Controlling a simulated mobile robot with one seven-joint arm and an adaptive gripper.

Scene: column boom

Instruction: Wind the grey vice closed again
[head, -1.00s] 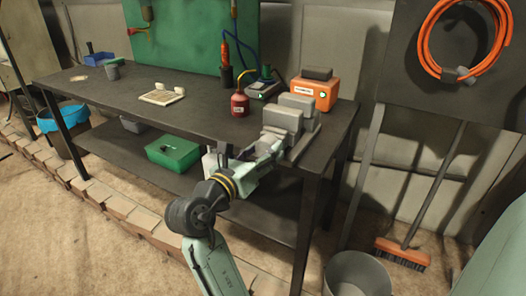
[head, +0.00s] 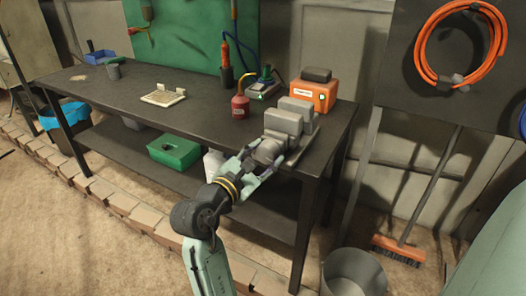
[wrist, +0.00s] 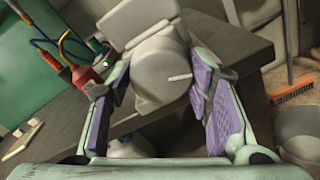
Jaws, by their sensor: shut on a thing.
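The grey vice (head: 284,121) stands at the front right edge of the dark workbench. Its two blocky jaws lie one behind the other; I cannot tell how wide the gap between them is. In the wrist view its rounded grey front hub (wrist: 153,88), with a small pale bar or mark on its face, sits between my fingers. My gripper (head: 262,156) reaches up to the vice's front from below left. In the wrist view its purple-padded fingers (wrist: 160,80) lie on either side of the hub, shut on it. The exact contact is partly hidden.
A pale tray (head: 164,98) lies farther left. A grey bucket (head: 354,275) and a broom (head: 400,250) are on the floor at right. The bench front centre is clear.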

